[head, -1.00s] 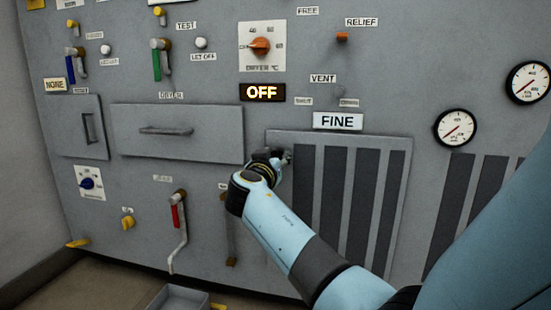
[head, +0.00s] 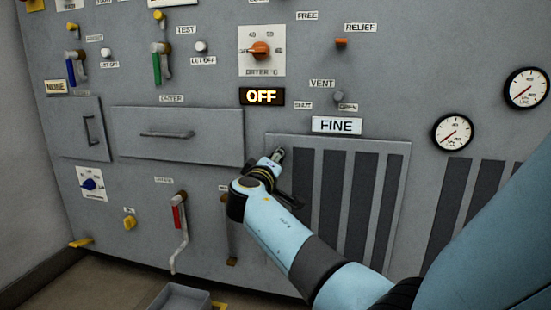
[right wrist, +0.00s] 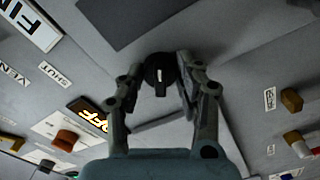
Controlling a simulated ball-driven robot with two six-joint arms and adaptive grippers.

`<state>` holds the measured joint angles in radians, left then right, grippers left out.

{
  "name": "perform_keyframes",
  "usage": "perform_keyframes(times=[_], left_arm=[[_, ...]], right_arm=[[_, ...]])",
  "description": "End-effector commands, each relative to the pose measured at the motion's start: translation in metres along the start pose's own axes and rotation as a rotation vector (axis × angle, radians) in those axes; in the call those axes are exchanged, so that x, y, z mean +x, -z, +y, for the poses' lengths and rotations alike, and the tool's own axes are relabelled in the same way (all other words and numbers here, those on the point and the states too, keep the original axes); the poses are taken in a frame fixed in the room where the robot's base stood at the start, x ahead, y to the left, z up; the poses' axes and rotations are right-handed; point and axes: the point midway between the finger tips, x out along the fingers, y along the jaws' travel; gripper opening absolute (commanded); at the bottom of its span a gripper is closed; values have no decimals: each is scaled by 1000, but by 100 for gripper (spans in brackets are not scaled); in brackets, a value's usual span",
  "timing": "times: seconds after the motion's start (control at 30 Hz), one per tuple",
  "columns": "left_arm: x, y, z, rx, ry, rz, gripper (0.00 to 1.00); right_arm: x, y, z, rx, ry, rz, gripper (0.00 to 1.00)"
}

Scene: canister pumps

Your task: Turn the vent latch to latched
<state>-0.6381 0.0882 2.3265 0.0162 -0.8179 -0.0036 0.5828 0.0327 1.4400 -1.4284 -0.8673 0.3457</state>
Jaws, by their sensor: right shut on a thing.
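The vent latch is a small black round knob with a white mark (right wrist: 159,76), by the upper left corner of the slotted vent panel (head: 279,220). My right gripper (right wrist: 161,82) has its two fingers on either side of the knob, shut on it. In the head view my right gripper (head: 279,155) reaches that panel corner, and my wrist and fingers mostly hide the latch. In the right wrist view the white mark runs nearly up and down the picture. No latch wording is readable beside it. My left gripper is not in view.
A FINE sign (head: 338,125) sits just above the vent panel, and a lit OFF sign (head: 262,95) is up to the left. A drawer with a handle (head: 205,150) is left of my gripper. A red-gripped lever (head: 181,225) hangs lower left.

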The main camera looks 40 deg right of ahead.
Motion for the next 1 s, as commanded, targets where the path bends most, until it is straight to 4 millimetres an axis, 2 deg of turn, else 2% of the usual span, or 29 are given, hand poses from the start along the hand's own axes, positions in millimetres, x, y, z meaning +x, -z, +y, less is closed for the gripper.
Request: perform_keyframes(times=[0.5, 1.0], left_arm=[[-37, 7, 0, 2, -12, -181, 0], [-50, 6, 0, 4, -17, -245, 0]], right_arm=[[0, 2, 1, -404, 2, 3, 3], [-1, 1, -1, -530, 3, 3, 3]])
